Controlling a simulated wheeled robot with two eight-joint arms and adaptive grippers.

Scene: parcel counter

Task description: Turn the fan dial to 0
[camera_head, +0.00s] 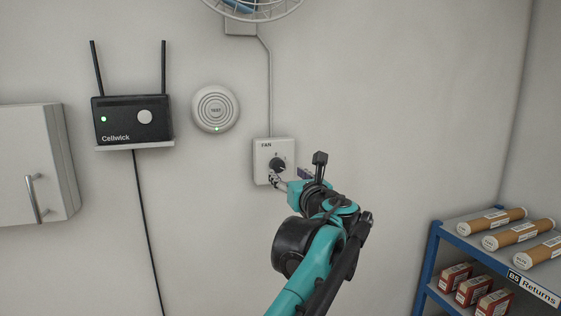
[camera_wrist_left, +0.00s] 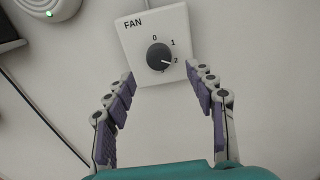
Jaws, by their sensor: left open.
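The fan dial (camera_head: 277,164) is a black round knob on a white wall box marked FAN (camera_head: 262,150). In the left wrist view the dial (camera_wrist_left: 159,56) shows the marks 0, 1 and 2 around it, and its white pointer line is turned toward 2. My left gripper (camera_head: 283,178) is at the lower part of the box in the head view. In the left wrist view its purple-padded fingers (camera_wrist_left: 160,80) are spread wide, one on each side below the dial, with nothing between them. My right gripper is not in view.
A black Cellwick router (camera_head: 132,119) and a round detector (camera_head: 215,109) are on the wall to the left, beside a white cabinet (camera_head: 35,160). A wire fan (camera_head: 255,12) is above. A blue shelf (camera_head: 430,262) with tubes and boxes stands at right.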

